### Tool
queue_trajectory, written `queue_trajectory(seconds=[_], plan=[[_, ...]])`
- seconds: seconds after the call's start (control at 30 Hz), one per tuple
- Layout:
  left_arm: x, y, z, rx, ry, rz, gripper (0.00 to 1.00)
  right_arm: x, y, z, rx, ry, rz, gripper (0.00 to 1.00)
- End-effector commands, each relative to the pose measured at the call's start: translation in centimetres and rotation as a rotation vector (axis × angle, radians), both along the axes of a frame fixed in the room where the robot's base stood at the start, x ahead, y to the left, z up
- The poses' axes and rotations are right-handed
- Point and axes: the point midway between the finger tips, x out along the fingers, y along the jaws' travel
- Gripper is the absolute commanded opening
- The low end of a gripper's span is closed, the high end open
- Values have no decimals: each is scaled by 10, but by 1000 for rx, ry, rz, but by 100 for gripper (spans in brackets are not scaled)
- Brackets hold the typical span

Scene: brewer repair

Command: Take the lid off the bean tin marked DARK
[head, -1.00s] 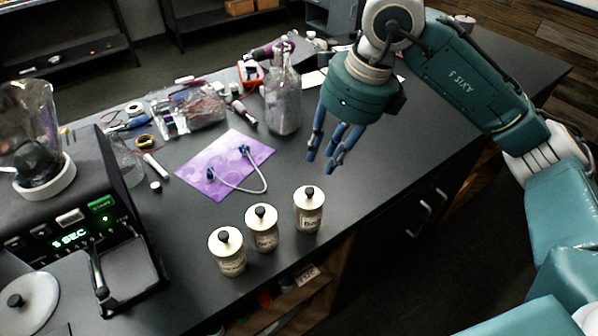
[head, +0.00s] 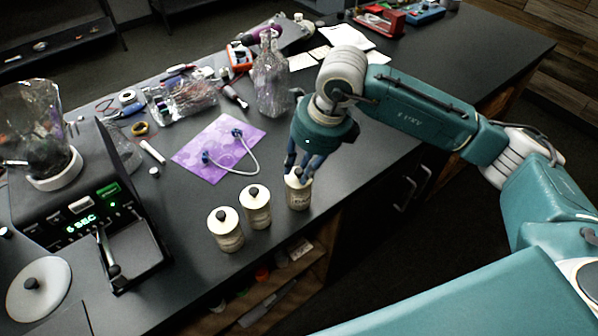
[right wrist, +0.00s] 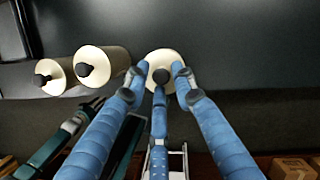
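Three cream tins with black-knobbed lids stand in a row near the counter's edge: a left tin (head: 227,236), a middle tin (head: 256,213) and a right tin (head: 298,198). Their labels are too small to read surely now. My right gripper (head: 299,175) points down over the right tin's lid. In the right wrist view, its blue fingers (right wrist: 160,80) are spread around the black knob (right wrist: 161,75) of that lid (right wrist: 164,59), with gaps showing at the sides. The lid sits on the tin. My left gripper is out of view.
The brewer (head: 85,215) stands at the left. A purple mat (head: 215,150) with a hose lies behind the tins. A glass bottle (head: 271,85) and bagged parts (head: 185,100) stand further back. The counter right of the tins is clear up to its edge.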

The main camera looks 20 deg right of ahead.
Motion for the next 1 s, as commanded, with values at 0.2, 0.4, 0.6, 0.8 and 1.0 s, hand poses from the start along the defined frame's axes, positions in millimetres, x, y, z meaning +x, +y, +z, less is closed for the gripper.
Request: queue_trajectory(seconds=[0.2,0.4,0.6,0.8,1.0], plan=[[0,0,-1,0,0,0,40,0,0,-1,0,0,0,16],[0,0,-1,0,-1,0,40,0,0,0,0,0,0,1],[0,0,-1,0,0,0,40,0,0,0,0,0,-1,1],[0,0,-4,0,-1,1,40,1,0,7,0,-3,-1,1],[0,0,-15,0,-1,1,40,2,0,36,1,-7,0,1]])
